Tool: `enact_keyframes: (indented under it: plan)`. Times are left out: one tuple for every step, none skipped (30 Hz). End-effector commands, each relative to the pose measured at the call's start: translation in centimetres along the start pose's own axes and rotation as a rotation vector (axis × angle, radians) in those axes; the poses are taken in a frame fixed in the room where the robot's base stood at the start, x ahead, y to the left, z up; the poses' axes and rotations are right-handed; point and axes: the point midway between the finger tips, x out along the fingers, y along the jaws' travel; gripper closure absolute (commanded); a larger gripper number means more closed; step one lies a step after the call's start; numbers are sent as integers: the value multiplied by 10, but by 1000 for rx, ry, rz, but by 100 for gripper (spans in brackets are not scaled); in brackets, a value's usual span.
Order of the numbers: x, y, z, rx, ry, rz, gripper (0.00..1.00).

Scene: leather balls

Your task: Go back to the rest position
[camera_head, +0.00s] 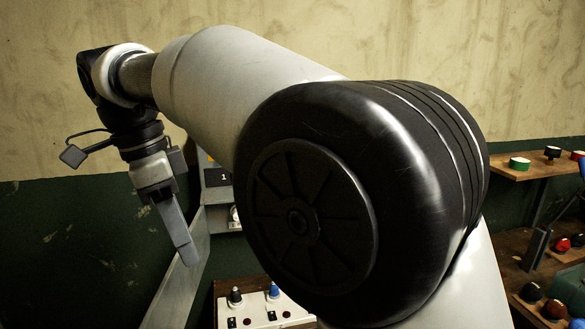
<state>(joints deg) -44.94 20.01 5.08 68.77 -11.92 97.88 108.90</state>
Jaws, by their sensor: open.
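My arm crosses the middle of the view, its large black joint and grey link hiding much of the scene behind. My gripper (182,232) hangs at the left end of the arm, pointing down and slightly right. It is seen side-on, with one long grey finger showing. It is open, and nothing shows between or below its fingers. It is in the air in front of the dark green lower wall, apart from the surfaces around it.
A grey sloping rail (178,290) stands just below the gripper. A white panel with knobs (266,310) is at the bottom centre. At right, a wooden shelf (525,170) holds small round items, and dark and red balls (554,309) lie lower down. The upper left is free.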

Motion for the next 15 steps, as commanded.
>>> enact_keyframes:
  plan:
    - [0, 12, -30, -54, -18, -25, 58]
    - [1, 17, -45, -95, -26, -43, 58]
    - [4, 26, -64, -149, -36, -65, 58]
    - [6, 34, -77, -190, -41, -83, 58]
    - [9, 42, -90, -229, -44, -101, 58]
    - [13, 53, -106, -282, -45, -128, 58]
    - [16, 62, -117, -320, -45, -147, 58]
    - [20, 71, -127, -359, -43, -167, 58]
    - [26, 84, -141, -410, -36, -192, 58]
    - [31, 94, -150, -447, -29, -213, 58]
    - [36, 105, -159, -482, -21, -232, 58]
    - [44, 119, -169, -531, -6, -257, 58]
    - [50, 130, -176, -567, 7, -275, 58]
    - [57, 141, -182, -602, 22, -293, 58]
    - [66, 155, -189, -649, 44, -316, 58]
